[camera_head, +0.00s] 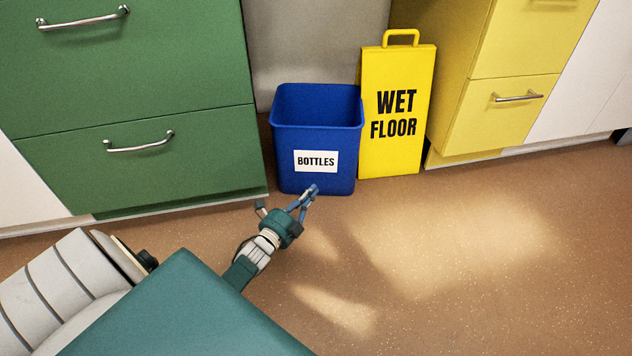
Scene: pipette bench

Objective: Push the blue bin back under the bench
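The blue bin (345,165) with a white "BOTTLES" label stands upright on the floor in the gap between the green drawers and the yellow cabinet. Its open top shows and its inside looks empty. Its front is near the line of the green drawer fronts. My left gripper (287,198) is low in front of the bin's lower left front, with its fingers spread and nothing between them. One finger overlaps the bin's lower front in the picture; I cannot tell whether it touches. The bench top is out of view. My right gripper is not in view.
A yellow "WET FLOOR" sign (397,150) stands close against the bin's right side. Green drawers (190,155) with metal handles are at left, yellow drawers (500,115) at right. A grey panel (300,40) is behind the bin. The brown floor (480,260) in front is clear.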

